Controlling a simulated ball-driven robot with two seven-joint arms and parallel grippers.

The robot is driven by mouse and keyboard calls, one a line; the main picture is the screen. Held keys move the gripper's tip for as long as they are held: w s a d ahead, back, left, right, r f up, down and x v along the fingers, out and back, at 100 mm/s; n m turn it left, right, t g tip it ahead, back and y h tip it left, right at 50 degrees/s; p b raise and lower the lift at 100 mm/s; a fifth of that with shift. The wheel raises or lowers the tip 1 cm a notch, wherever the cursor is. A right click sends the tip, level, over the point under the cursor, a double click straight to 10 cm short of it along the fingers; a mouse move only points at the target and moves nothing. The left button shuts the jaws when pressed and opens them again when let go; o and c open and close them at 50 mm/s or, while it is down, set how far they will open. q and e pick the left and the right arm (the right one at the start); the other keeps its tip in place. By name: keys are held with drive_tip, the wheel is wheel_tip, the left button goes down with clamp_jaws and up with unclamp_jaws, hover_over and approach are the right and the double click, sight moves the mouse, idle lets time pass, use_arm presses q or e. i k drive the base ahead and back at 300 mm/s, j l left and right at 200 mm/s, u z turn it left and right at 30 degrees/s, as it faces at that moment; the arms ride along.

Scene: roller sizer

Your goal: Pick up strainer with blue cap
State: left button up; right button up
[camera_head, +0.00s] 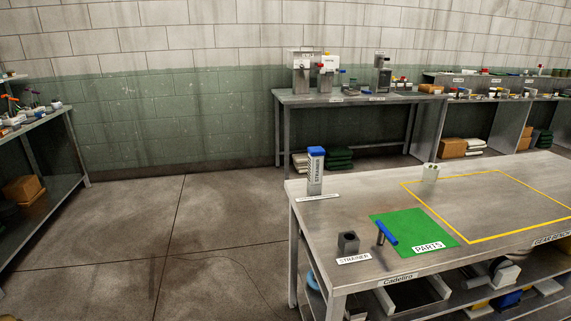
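A tall grey upright block with a blue cap (316,172) stands at the far left corner of the metal table (370,190). Dark vertical lettering on its side appears to read STRAINER. A small dark grey block with an opening in its top (348,243) stands nearer, behind a white STRAINER label (354,259). A T-shaped tool with a blue bar (387,232) stands on the left part of a green PARTS mat (418,225). Neither of my grippers shows in this view.
A back bench (350,98) holds equipment. A shelf (40,125) stands at left. The concrete floor (200,220) between is clear.

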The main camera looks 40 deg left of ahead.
sight(316, 155)
drive_tip(key=u, duration=0.9)
